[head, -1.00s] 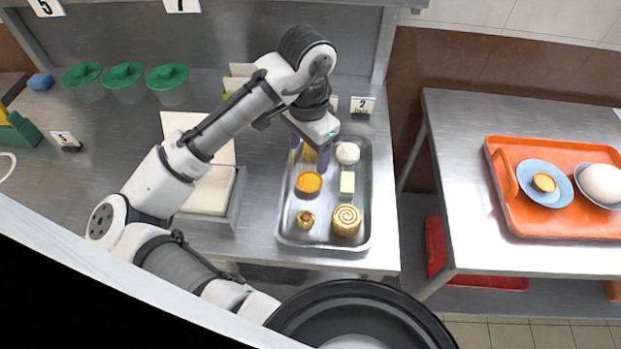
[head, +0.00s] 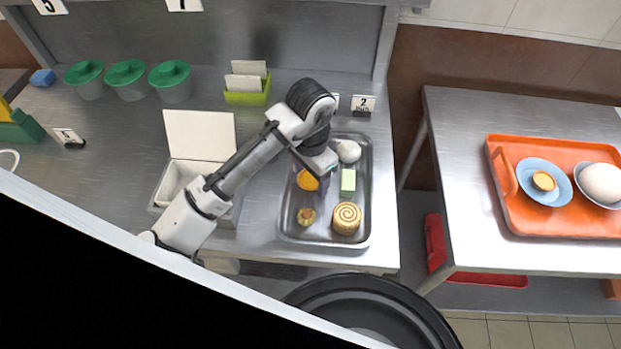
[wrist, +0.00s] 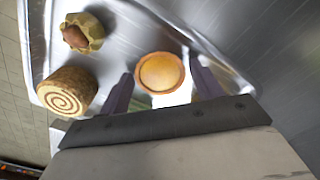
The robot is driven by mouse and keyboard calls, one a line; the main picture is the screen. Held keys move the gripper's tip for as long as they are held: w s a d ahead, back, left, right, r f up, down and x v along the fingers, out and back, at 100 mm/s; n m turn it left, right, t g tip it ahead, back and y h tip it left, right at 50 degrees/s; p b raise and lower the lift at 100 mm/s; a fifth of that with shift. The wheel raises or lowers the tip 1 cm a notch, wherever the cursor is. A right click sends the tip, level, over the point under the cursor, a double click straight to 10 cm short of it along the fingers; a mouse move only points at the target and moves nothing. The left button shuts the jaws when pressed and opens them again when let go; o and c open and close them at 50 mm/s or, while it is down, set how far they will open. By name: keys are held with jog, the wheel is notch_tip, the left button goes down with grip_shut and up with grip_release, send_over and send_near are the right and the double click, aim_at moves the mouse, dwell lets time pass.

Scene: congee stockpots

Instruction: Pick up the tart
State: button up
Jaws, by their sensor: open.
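The tart (head: 305,182), round with an orange-yellow filling and a pale brown crust, lies on the metal tray (head: 284,228), left of its middle. It is partly covered by my gripper in the head view. In the wrist view the tart (wrist: 160,72) sits between the two dark purple fingers of my gripper (wrist: 161,69). The fingers are apart, one on each side of the tart, with a gap on both sides. My gripper is open and empty. I cannot tell exactly how far the fingertips are above the tray.
On the tray are a spiral roll (head: 347,218), a small filled pastry (head: 306,217), a green block (head: 348,181) and a white bun (head: 348,151). An open white box (head: 185,178) stands to the left. An orange tray (head: 510,212) with blue dishes is on the right table.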

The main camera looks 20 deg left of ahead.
jog(key=c, duration=0.7)
jog(key=shift+r, duration=0.1)
jog(key=shift+c, duration=0.2)
